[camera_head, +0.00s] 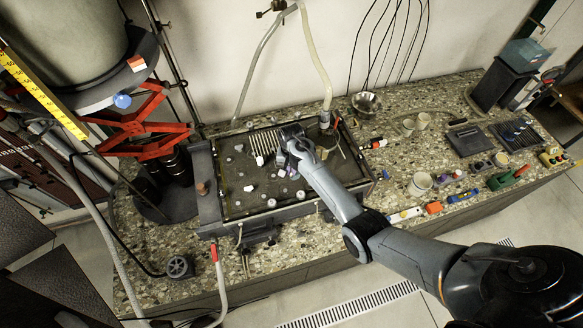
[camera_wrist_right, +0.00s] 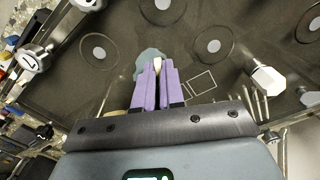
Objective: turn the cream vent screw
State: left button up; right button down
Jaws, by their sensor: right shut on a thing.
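My right gripper (camera_head: 290,170) reaches down over the dark seepage tank (camera_head: 232,213). A grey-blue patch lies on the tank surface just beyond the tips. In the head view the wrist and hand hide the held piece. My left gripper is in neither view.
A white-headed knob (camera_wrist_right: 268,80) stands to the right of the fingers, and a metal knob (camera_wrist_right: 37,55) to the left. Several pale discs dot the tank. A clear hose (camera_head: 318,60) enters at the back. Cups and tools crowd the counter to the right.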

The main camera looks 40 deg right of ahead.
jog(key=m+p, duration=0.2)
jog(key=m, duration=0.1)
jog(key=shift+r, duration=0.15)
jog(key=m+p, duration=0.1)
jog(key=m, duration=0.2)
jog(key=shift+m, duration=0.4)
jog(key=shift+m+p, duration=0.35)
jog(key=shift+m, duration=0.55)
jog(key=m, duration=0.3)
jog(key=shift+m, duration=0.9)
jog(key=c, duration=1.2)
grip_release()
jog(key=shift+c, duration=0.2)
